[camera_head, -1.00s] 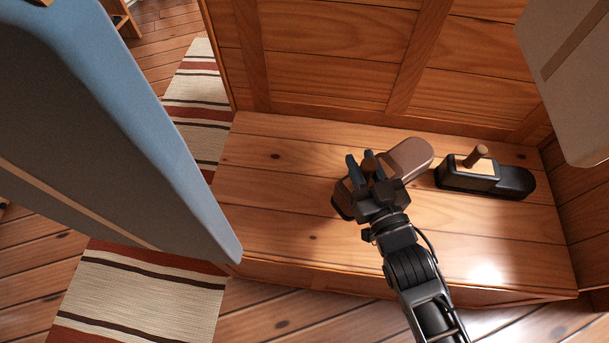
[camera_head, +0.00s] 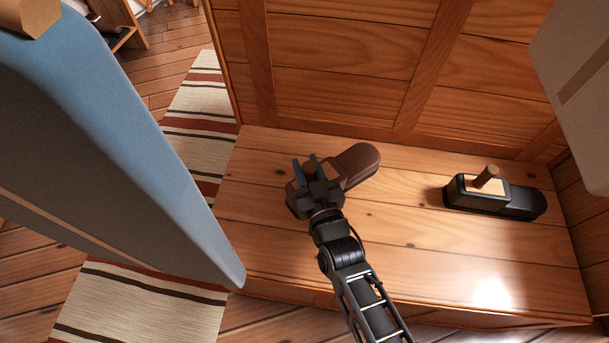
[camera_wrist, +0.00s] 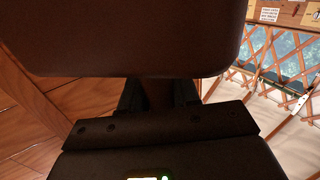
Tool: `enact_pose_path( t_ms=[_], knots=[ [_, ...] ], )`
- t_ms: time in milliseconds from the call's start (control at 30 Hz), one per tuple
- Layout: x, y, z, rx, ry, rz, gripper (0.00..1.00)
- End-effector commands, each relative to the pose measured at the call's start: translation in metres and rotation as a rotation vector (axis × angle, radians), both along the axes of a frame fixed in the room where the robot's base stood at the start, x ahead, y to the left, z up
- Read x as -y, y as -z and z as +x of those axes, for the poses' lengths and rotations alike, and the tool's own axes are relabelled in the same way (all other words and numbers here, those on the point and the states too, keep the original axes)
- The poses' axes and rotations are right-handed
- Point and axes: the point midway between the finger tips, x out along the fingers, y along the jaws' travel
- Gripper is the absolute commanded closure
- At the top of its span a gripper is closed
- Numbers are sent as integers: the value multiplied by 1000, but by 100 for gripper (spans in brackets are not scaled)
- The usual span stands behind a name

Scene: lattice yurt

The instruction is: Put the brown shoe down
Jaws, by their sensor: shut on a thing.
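The brown shoe (camera_head: 362,163) is in my gripper (camera_head: 308,170), its rounded toe pointing up and to the right in the head view. My gripper is shut on it near the heel end, which the fingers and hand partly hide. The shoe is over the left part of a wooden platform (camera_head: 410,270); I cannot tell whether its sole touches the boards. In the wrist view the dark brown shoe (camera_wrist: 130,40) fills the upper part, in front of my fingers (camera_wrist: 160,95).
A black shoe (camera_head: 520,203) with a wooden peg (camera_head: 487,176) sits on the platform at right. A wooden panel wall (camera_head: 340,60) closes the back. A large blue-grey panel (camera_head: 130,130) stands at left, above a striped rug (camera_head: 150,300). The boards between the shoes are clear.

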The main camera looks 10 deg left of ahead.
Motion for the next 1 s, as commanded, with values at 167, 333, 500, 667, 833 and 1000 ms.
enact_pose_path(
  t_ms=[167,333,500,667,833,1000],
  knots=[
    [-7,9,3,1,1,0,100],
    [-6,34,3,1,1,-2,100],
    [-7,43,3,3,1,0,100],
    [-6,43,3,3,1,0,100],
    [-6,46,3,2,1,0,100],
    [-6,47,2,-1,1,0,57]
  ],
)
